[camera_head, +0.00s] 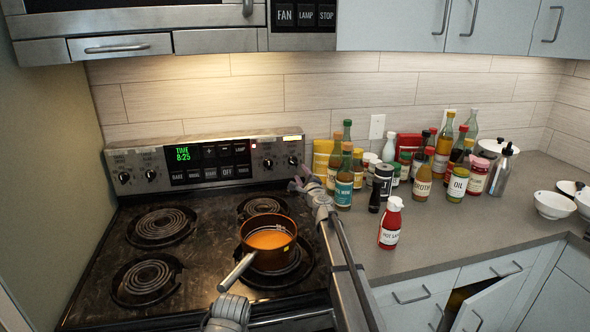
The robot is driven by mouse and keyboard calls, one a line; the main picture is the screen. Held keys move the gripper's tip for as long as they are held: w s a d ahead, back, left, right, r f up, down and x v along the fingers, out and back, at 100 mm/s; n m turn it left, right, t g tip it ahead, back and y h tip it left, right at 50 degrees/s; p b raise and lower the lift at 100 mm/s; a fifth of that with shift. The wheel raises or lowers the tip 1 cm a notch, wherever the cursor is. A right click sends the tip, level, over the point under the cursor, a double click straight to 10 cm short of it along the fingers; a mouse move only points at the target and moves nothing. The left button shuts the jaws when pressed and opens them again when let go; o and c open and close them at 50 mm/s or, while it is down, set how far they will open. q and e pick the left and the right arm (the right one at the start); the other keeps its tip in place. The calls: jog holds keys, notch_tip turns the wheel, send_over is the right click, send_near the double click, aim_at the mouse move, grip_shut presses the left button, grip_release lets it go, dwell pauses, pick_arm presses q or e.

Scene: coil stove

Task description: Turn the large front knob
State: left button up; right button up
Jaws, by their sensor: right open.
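The stove's back panel (221,178) carries two dark knobs at its left end, a left one (124,177) and one beside it (150,174). Two more sit at its right end, an inner one (268,163) and an outer one (293,160). I cannot tell from size which is the large front knob. My right gripper (298,180) is open, just below and in front of the outer right knob. The fingers are small in view, and I see no contact with the knob.
A copper pot (268,233) with orange contents stands on the front right coil, its handle toward me. The other coils, such as the front left one (146,280), are bare. Bottles and a red sauce bottle (390,224) stand on the counter (440,235) to the right.

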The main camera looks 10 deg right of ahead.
aim_at(294, 164)
jog(key=shift+w+a+f+m+h, duration=0.15)
jog(key=shift+w+m, duration=0.2)
jog(key=shift+w, duration=1.1)
jog(key=shift+w+a+r+m+h, duration=0.1)
jog(key=shift+w+a+m+h, duration=0.15)
jog(key=shift+w, duration=1.15)
jog(key=shift+w+a+f+m+h, duration=0.1)
jog(key=shift+w+m, duration=0.3)
jog(key=shift+w, duration=1.05)
grip_shut()
